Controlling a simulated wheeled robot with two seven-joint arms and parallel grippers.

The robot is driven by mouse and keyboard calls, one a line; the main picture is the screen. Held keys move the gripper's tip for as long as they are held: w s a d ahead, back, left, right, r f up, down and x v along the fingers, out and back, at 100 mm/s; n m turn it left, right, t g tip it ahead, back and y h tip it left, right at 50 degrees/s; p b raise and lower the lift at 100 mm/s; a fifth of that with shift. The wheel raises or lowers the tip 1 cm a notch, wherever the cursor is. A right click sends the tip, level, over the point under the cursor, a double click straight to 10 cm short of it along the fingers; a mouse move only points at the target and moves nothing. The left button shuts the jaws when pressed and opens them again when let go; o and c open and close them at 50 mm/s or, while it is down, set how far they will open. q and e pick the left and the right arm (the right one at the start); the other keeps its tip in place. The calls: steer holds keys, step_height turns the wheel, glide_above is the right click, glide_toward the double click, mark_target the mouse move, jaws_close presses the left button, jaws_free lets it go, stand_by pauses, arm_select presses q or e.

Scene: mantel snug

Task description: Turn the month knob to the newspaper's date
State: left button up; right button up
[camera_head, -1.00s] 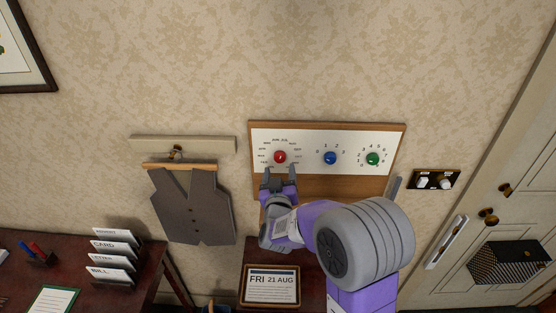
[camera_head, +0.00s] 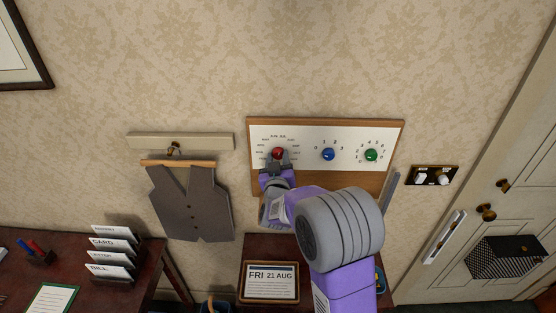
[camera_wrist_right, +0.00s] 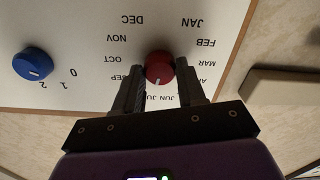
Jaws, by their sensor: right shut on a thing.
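The red month knob (camera_head: 278,152) sits on a white panel in a wooden frame (camera_head: 250,180), with month labels around it. It also shows in the right wrist view (camera_wrist_right: 160,66), upside down, its white mark facing the JUN and JUL labels; which one exactly I cannot tell. My right gripper (camera_head: 275,162) is shut on the red knob, one finger on each side, as the right wrist view (camera_wrist_right: 160,80) shows. The framed newspaper (camera_head: 270,283) below reads FRI 21 AUG. My left gripper is not in view.
A blue numbered knob (camera_head: 328,154) and a green numbered knob (camera_head: 371,155) sit to the right on the panel. A grey waistcoat (camera_head: 190,205) hangs at left. A switch plate (camera_head: 435,176) and a door (camera_head: 510,200) are at right. Card holders (camera_head: 112,255) stand on the left desk.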

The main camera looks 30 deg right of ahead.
steer(key=shift+c, duration=0.4)
steer(key=m+b, duration=0.2)
steer(key=b, duration=0.1)
steer(key=m+b, duration=0.1)
steer(key=m, duration=0.1)
steer(key=shift+f+b, duration=0.25)
steer(key=shift+b, duration=0.1)
steer(key=shift+r+m+b, duration=0.15)
steer(key=shift+m+b, duration=0.35)
steer(key=shift+m, duration=0.2)
steer(key=o, duration=1.1)
steer(key=shift+c, duration=0.2)
steer(key=v, duration=0.7)
steer(key=shift+s+a, duration=0.2)
steer(key=shift+s, duration=0.05)
